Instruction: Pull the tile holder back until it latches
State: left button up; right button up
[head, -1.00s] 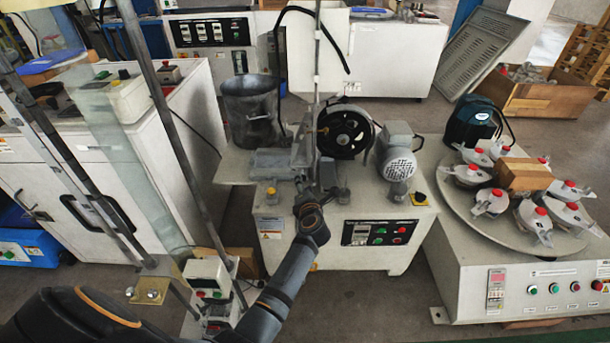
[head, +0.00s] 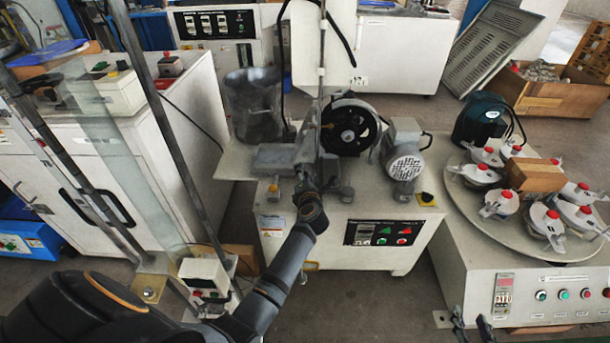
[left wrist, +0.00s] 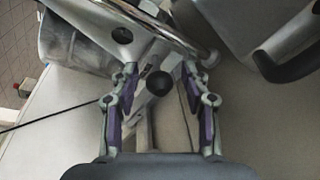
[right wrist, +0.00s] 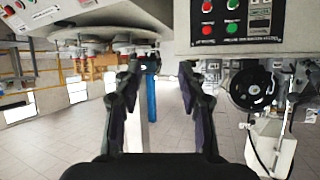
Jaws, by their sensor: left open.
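A grey metal assembly (head: 283,158), apparently the tile holder, sits on the white machine's top, left of a black wheel. My left gripper (head: 308,182) is at its front; my own wrist partly hides that spot. In the left wrist view my left gripper (left wrist: 160,88) is open. A round black knob (left wrist: 159,83) on a metal lever lies between its fingers, with a gap visible on both sides. My right gripper (head: 471,322) shows only its fingertips at the bottom edge. In the right wrist view it is open and empty (right wrist: 160,90). Whether the holder is latched cannot be told.
The white machine (head: 345,240) carries a black wheel (head: 349,130), a motor (head: 404,158) and a metal bucket (head: 253,108). A glass panel with metal posts (head: 160,110) stands left. Floor shows between the machines.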

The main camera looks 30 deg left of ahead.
pick_arm(q)
grip_shut()
dwell(0.3)
jog(key=shift+s+a+p, duration=0.3)
jog(key=shift+a+p, duration=0.15)
jog(key=shift+a, duration=0.1)
jog(key=shift+s+a+p, duration=0.25)
jog(key=shift+a+p, duration=0.2)
jog(key=shift+a, duration=0.1)
jog(key=shift+s+a+p, duration=0.25)
jog(key=shift+a+p, duration=0.05)
jog(key=shift+a, duration=0.15)
jog(key=shift+s+a+p, duration=0.2)
jog(key=shift+a+p, duration=0.1)
jog(key=shift+a, duration=0.15)
jog(key=shift+a+f, duration=0.1)
jog(key=shift+a, duration=0.05)
pick_arm(e)
jog(key=s+f+g, duration=0.8)
jog(key=s+f, duration=0.2)
jog(key=s, duration=0.3)
jog(key=shift+a, duration=0.35)
jog(key=shift+f, duration=0.1)
